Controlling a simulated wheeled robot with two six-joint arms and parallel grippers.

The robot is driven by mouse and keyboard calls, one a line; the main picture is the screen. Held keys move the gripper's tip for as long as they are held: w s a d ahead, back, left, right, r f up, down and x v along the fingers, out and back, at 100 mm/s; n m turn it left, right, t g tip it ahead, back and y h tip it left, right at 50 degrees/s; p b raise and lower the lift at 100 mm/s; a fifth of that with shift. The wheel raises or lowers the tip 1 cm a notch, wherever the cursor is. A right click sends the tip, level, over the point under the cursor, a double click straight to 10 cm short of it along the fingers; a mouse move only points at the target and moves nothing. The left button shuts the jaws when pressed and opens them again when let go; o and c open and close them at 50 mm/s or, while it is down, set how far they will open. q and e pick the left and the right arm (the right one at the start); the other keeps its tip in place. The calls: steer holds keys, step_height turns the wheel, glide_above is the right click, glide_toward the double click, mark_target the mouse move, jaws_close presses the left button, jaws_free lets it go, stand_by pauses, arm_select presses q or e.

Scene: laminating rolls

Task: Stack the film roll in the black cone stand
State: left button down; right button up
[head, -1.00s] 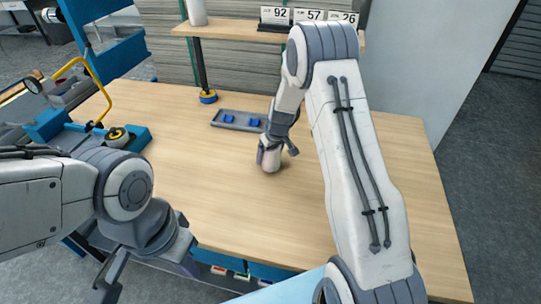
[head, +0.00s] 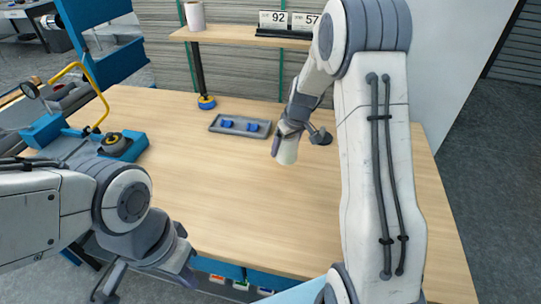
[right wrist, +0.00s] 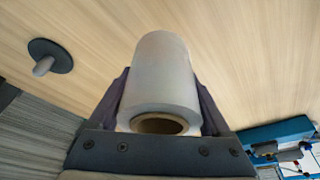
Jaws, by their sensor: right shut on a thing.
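My right gripper (head: 284,140) is shut on the film roll, a whitish cylinder (head: 287,153) with a brown core, and holds it over the tabletop. In the right wrist view the film roll (right wrist: 160,75) sits between the two fingers, core end towards the camera. A dark round base with a grey peg in its middle, apparently the cone stand (right wrist: 65,50), shows to the left of the roll and apart from it. My left gripper (head: 145,280) is empty at the lower left, fingers apart.
A grey tray with blue pieces (head: 240,125) lies near the table's back. A blue machine with a yellow handle (head: 95,110) stands at the left. The wooden table's middle (head: 220,190) is clear.

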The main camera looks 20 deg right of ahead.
steer(key=s+d+r, duration=0.3)
steer(key=d+r, duration=0.1)
steer(key=d, duration=0.2)
steer(key=w+d+r+m+h, duration=0.1)
steer(key=w+d+m, duration=0.15)
steer(key=d, duration=0.75)
steer(key=w+d+m, duration=0.2)
steer(key=w+d, duration=0.2)
steer(key=d, duration=0.7)
steer(key=shift+h, duration=0.3)
steer(key=w+a+f+p, duration=0.1)
steer(key=w+a+f, duration=0.1)
steer(key=w, duration=0.1)
steer(key=w+a+f, duration=0.2)
steer(key=w, duration=0.1)
steer(key=w+a+f+p, duration=0.1)
steer(key=w+f, duration=0.1)
steer(key=w, duration=0.1)
steer(key=shift+a+f+p, duration=0.25)
steer(key=shift+a+p, duration=0.1)
steer(key=shift+a, duration=0.05)
step_height(320, 180, down, 4)
steer(key=shift+a+r+m+p, duration=0.15)
steer(key=shift+m+p, duration=0.1)
steer(key=shift+p, duration=0.3)
steer(key=shift+f, duration=0.2)
steer(key=shift+f, duration=0.1)
